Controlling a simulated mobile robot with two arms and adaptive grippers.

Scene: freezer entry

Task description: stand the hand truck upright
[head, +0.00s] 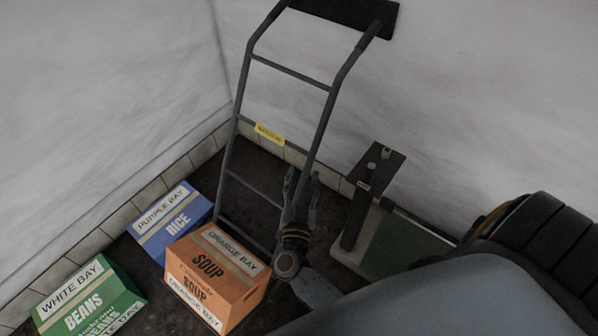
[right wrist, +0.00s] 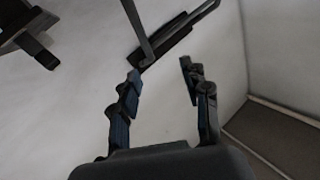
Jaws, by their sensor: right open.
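The hand truck (head: 318,137) is a dark grey tubular frame with cross rungs and a yellow label (head: 269,134). In the head view it rises from behind the orange box toward the back wall, and its lower end is partly hidden. I cannot tell its exact tilt. My right gripper (head: 302,176) is open and overlaps the truck's right rail near its lower half. In the right wrist view, my open fingers (right wrist: 160,68) have nothing between them, and a grey rail (right wrist: 139,28) shows just beyond the left fingertip. My left gripper is out of view.
An orange soup box (head: 208,285), a blue rice box (head: 166,232) and a green beans box (head: 82,305) stand on the dark floor at left. A green platform (head: 400,245) with a dark post (head: 362,195) stands at right. A dark plate (head: 362,12) is by the back wall.

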